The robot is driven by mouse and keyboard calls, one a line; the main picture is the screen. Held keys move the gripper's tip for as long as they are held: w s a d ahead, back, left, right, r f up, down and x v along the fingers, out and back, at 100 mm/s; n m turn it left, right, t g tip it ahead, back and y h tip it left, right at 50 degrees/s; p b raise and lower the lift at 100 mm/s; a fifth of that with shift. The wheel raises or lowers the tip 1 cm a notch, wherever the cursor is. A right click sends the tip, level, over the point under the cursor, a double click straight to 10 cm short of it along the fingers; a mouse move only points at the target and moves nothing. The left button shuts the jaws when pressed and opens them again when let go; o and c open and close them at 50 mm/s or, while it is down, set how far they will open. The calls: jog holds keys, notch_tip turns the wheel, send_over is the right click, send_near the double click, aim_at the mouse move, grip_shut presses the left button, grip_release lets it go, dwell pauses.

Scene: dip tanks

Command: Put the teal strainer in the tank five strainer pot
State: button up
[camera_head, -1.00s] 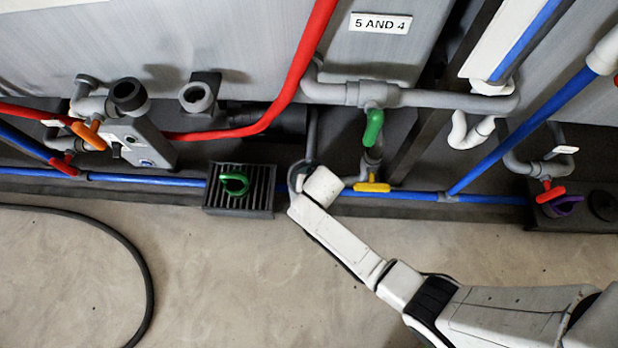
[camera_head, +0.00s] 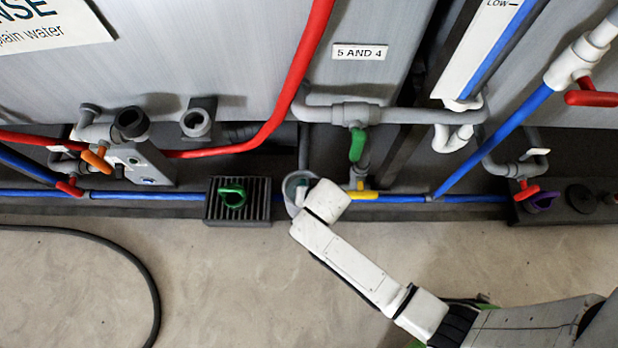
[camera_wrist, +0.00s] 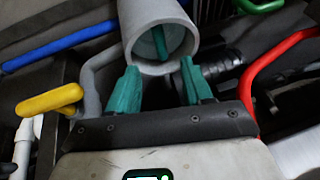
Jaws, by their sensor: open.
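A grey round pot (camera_wrist: 160,68) stands open-topped in front of my gripper in the wrist view. In the head view the pot (camera_head: 290,201) is partly behind the white end of my arm. Inside it lies a teal strainer (camera_wrist: 148,46) with an upright handle, below the rim. My gripper (camera_wrist: 158,88) is open, its two teal fingers apart at the near side of the pot with nothing between them. The fingers are hidden in the head view. I cannot read a number on the pot.
A green-handled piece (camera_head: 232,193) sits on a black grate (camera_head: 212,212) left of the pot. A yellow valve handle (camera_head: 362,195) is close right. Blue pipe (camera_head: 150,195) runs along the wall base. A black hose (camera_head: 140,262) lies on the otherwise clear floor.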

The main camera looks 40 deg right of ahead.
jog(key=shift+s+r, duration=0.15)
jog(key=shift+r, duration=0.05)
jog(key=s+d+r+n+g, duration=0.2)
jog(key=s+d+r+n, duration=0.1)
jog(key=s+r, duration=0.4)
jog(key=s+d+r+n+g, duration=0.2)
jog(key=s+d+r+n, duration=0.2)
jog(key=s+r, duration=0.3)
jog(key=s+d, duration=0.1)
jog(key=s, duration=0.2)
jog(key=shift+d+r+y, duration=0.15)
jog(key=shift+d+y, duration=0.1)
jog(key=shift+y, duration=0.15)
